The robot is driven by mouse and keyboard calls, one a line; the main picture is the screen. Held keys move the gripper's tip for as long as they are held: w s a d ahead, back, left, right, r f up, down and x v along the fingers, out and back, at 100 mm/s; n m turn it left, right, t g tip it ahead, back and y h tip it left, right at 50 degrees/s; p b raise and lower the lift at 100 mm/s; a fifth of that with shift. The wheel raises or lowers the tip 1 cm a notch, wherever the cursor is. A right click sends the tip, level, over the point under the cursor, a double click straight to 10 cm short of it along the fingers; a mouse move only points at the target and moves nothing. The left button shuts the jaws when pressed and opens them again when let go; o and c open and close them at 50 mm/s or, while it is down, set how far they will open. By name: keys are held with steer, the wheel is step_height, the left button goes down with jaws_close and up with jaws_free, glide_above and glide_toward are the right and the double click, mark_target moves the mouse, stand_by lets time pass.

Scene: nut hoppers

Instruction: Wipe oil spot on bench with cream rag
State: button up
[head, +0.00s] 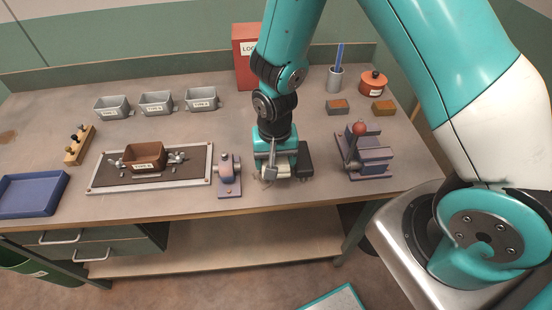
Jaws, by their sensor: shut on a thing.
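My gripper (272,178) is low over the middle of the bench (240,128), near its front half. It is shut on a cream thing, which looks like the cream rag (266,172); the fingers hide much of it. I cannot tell whether the rag touches the bench top. A brownish stain (7,137) lies on the bench at the far left edge of the view and may be the oil spot. Any mark under the gripper is hidden.
A purple-grey fixture (229,178) stands just left of my gripper, a larger one with a red knob (367,158) to the right. A framed mat (102,183) bears a brown hopper (146,157). Grey hoppers (156,104), a red box (245,55) and a blue tray (30,208) stand around.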

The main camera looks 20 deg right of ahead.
step_height(320, 180, up, 3)
steer(key=shift+r+p, duration=0.1)
steer(key=shift+p, duration=1.15)
steer(key=shift+d+f, duration=0.1)
steer(key=shift+f, duration=0.1)
